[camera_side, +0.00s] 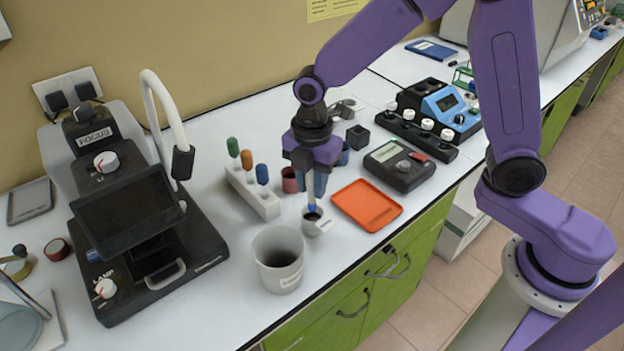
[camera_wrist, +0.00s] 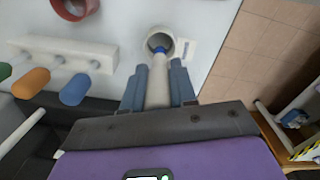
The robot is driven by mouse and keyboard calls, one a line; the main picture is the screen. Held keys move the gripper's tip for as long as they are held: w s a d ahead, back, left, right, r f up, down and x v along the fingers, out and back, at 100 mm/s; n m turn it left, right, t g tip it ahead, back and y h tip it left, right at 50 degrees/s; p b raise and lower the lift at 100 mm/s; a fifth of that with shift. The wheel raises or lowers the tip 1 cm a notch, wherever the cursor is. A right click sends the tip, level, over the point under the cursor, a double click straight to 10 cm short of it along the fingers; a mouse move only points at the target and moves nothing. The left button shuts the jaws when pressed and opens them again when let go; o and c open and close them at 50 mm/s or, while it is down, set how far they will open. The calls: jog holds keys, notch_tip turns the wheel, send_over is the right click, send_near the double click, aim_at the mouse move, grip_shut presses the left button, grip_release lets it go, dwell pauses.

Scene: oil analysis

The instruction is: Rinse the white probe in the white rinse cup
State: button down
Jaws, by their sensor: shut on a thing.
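My gripper (camera_side: 313,190) points down and is shut on the white probe (camera_wrist: 158,88), which also shows below the fingers in the side view (camera_side: 312,196). The probe has a blue part near its lower end. The small white cup (camera_side: 320,228) with a label stands directly below, and it also shows in the wrist view (camera_wrist: 168,34). The probe's lower end is at the cup's mouth and appears to reach inside. The very tip is hidden, so its depth and any contact with the wall cannot be told.
A white rack (camera_side: 264,206) with green, orange and blue-handled probes stands left of my gripper. A larger pale cup (camera_side: 278,277) stands in front. A red cup (camera_side: 290,181) is close behind, and an orange tray (camera_side: 367,204) lies to the right, near the bench edge.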

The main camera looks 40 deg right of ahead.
aim_at(312, 200)
jog(key=shift+f, duration=2.5)
dwell(1.7)
jog(key=shift+r, duration=3.95)
